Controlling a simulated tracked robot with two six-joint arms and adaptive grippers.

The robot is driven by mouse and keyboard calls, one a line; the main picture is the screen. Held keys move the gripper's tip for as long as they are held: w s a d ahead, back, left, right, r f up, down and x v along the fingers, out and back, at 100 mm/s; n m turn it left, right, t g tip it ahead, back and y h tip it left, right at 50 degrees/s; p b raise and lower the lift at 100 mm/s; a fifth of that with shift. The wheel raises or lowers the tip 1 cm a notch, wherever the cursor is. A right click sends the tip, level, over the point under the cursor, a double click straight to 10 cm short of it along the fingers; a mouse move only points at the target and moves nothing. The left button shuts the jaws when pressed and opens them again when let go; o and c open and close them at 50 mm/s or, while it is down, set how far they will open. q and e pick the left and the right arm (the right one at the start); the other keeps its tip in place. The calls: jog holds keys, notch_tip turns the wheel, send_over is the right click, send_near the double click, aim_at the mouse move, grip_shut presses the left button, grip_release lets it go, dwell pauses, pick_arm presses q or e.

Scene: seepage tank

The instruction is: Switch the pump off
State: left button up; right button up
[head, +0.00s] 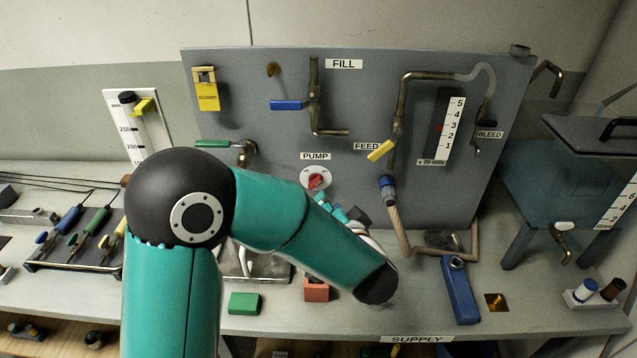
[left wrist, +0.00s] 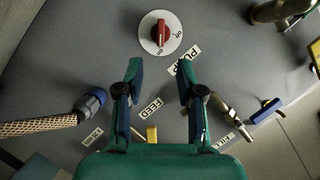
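The pump knob (head: 316,181) is a red handle on a white round dial, on the grey panel under the PUMP label (head: 315,156). It also shows in the left wrist view (left wrist: 161,33), with "on" and "off" marks on the dial. Its handle lies along the line to the "on" mark; I cannot tell which end is the pointer. My left gripper (left wrist: 160,68) is open and empty, its fingertips apart from the knob and facing the dial. In the head view my left gripper (head: 335,207) is just below the knob, partly hidden by my arm. My right gripper is out of view.
A blue-collared hose connector (head: 388,188) and a yellow feed handle (head: 381,150) are right of the knob. A green-handled tap (head: 213,144) is to the left. Green (head: 244,303) and red (head: 317,290) blocks lie on the bench below.

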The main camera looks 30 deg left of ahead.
aim_at(316, 185)
pick_arm(q)
jog(key=p+x, duration=0.1)
jog(key=x, duration=1)
jog(key=shift+s, duration=0.1)
grip_shut()
jog(key=shift+s+a, duration=0.1)
jog(key=shift+a, duration=0.05)
